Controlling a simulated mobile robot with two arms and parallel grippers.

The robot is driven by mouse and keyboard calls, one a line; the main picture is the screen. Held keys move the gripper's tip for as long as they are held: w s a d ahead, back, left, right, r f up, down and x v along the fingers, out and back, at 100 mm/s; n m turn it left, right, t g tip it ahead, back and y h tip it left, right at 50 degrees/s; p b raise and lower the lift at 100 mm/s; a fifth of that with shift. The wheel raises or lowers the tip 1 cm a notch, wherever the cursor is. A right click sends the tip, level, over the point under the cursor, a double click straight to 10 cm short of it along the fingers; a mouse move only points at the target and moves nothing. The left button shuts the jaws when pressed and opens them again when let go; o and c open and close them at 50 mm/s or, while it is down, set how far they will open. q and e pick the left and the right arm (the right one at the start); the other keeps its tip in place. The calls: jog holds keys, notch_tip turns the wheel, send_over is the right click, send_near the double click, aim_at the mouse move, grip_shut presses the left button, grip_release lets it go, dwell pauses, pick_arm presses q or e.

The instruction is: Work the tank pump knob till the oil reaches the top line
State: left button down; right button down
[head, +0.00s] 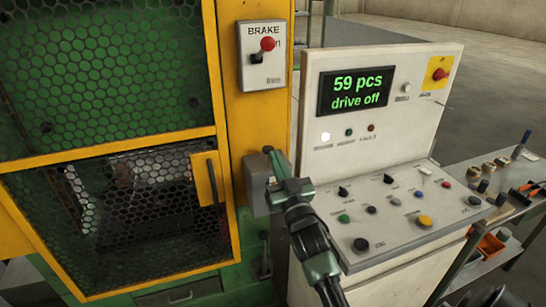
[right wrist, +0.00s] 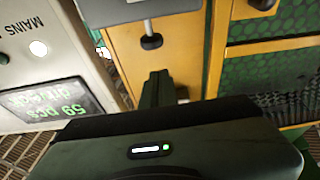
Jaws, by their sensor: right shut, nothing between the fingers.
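My right gripper (head: 272,158) is shut and empty, its dark green fingers pointing up at the yellow post in the head view. It is in front of a plain grey box (head: 256,196) on that post, partly covering it. Whether this box is the oil tank I cannot tell; no oil level or top line is readable. In the right wrist view the shut fingers (right wrist: 158,88) stand before the yellow post. A dark round knob (right wrist: 152,42) shows beyond them, below a pale box; I cannot tell whether it is the pump knob. My left gripper is not in view.
The control panel (head: 392,228) stands right of the arm, its display (head: 356,90) reading "59 pcs drive off". A brake box (head: 262,55) with a red-balled lever is above. A mesh guard door (head: 120,185) is at left. A cluttered side table (head: 500,215) is at right.

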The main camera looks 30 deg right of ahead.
jog(key=b+v, duration=0.1)
jog(key=v, duration=0.5)
jog(key=shift+b, duration=0.4)
jog(key=shift+f, duration=0.1)
dwell(0.3)
